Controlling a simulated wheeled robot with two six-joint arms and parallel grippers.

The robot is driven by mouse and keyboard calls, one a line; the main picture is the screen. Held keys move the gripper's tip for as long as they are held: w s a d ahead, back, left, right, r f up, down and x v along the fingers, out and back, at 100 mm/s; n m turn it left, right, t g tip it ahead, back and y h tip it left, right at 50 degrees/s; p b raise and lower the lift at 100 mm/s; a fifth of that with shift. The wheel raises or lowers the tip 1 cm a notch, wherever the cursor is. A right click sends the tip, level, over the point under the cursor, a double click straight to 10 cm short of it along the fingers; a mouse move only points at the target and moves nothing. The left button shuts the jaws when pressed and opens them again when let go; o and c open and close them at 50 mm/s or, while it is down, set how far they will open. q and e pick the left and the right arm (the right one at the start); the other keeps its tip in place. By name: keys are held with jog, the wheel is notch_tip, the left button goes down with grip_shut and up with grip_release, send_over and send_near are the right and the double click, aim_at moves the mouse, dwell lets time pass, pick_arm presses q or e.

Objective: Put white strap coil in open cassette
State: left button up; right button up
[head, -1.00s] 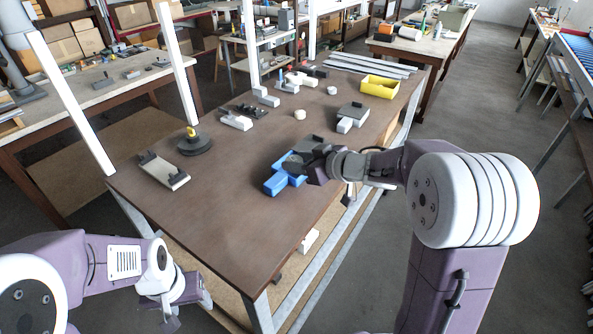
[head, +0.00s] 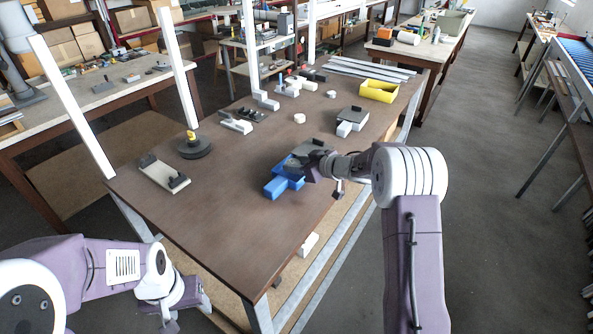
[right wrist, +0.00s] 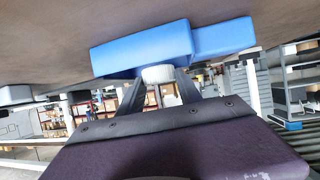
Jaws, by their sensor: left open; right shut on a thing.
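The blue cassette (head: 278,186) lies near the right edge of the brown table, with a grey plate (head: 313,147) just behind it. My right gripper (head: 302,166) is at the cassette and covers part of it. In the right wrist view, this gripper (right wrist: 160,84) is shut on a white strap coil (right wrist: 158,73) between its fingertips. The coil overlaps the edge of the blue cassette (right wrist: 145,50) there. I cannot tell whether it is inside or only in front. My left gripper (head: 188,308) is open and empty, low beside the table's front left edge.
A grey and white cassette (head: 350,117) and a yellow bin (head: 379,90) are at the back right. A dark round weight (head: 195,149) and a white fixture (head: 163,174) are at left. The front middle is clear.

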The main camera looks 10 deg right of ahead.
notch_tip(320, 180, down, 2)
jog(key=shift+f, duration=0.1)
jog(key=shift+w+f, duration=0.1)
jog(key=shift+f, duration=0.2)
